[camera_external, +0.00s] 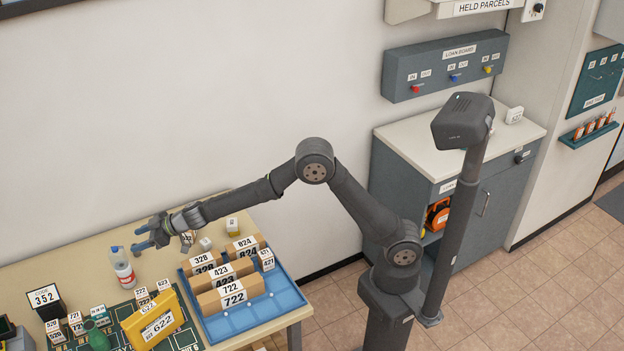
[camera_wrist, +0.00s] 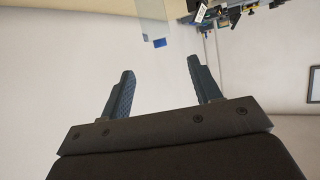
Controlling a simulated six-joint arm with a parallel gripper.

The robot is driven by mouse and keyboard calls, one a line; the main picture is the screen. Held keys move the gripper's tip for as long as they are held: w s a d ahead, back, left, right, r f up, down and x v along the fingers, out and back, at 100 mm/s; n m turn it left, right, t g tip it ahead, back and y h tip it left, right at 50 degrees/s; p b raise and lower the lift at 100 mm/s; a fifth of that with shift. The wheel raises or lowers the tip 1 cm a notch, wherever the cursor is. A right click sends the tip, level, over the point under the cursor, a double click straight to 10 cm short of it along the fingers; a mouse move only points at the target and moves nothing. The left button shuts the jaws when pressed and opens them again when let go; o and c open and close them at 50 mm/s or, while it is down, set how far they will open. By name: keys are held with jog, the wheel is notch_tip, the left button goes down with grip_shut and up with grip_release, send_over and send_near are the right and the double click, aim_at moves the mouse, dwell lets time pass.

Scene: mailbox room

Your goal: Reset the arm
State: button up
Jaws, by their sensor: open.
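My gripper (camera_external: 143,237) is at the left end of my outstretched arm in the external view, above the back of the table. Its two dark blue fingers are apart. In the wrist view my gripper (camera_wrist: 163,82) shows both fingers spread, with only the pale wall between them and nothing held. A bottle (camera_external: 122,267) with a blue cap and red-and-white label stands on the table just below and left of the fingers, apart from them as far as I can tell.
A blue tray (camera_external: 283,291) holds numbered boxes, including the box marked 722 (camera_external: 231,296). A yellow parcel marked 622 (camera_external: 153,321) leans on the green mat (camera_external: 190,336). A black 352 sign (camera_external: 46,300) stands at left. A grey cabinet (camera_external: 480,215) stands right of my arm.

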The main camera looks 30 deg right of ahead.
aim_at(117, 248)
jog(key=shift+a+f, duration=0.1)
jog(key=shift+x, duration=4.65)
jog(key=shift+v, duration=4.9)
jog(key=shift+x, duration=6.15)
notch_tip(117, 248, up, 2)
jog(key=shift+r, duration=0.25)
jog(key=shift+w+d+r, duration=0.15)
jog(key=shift+d+r, duration=0.05)
jog(key=shift+r, duration=0.4)
jog(key=shift+w+d+r, duration=0.15)
jog(key=shift+r, duration=0.45)
jog(key=w+d+r, duration=0.3)
jog(key=d+r, duration=0.1)
jog(key=d, duration=0.2)
jog(key=shift+w, duration=0.3)
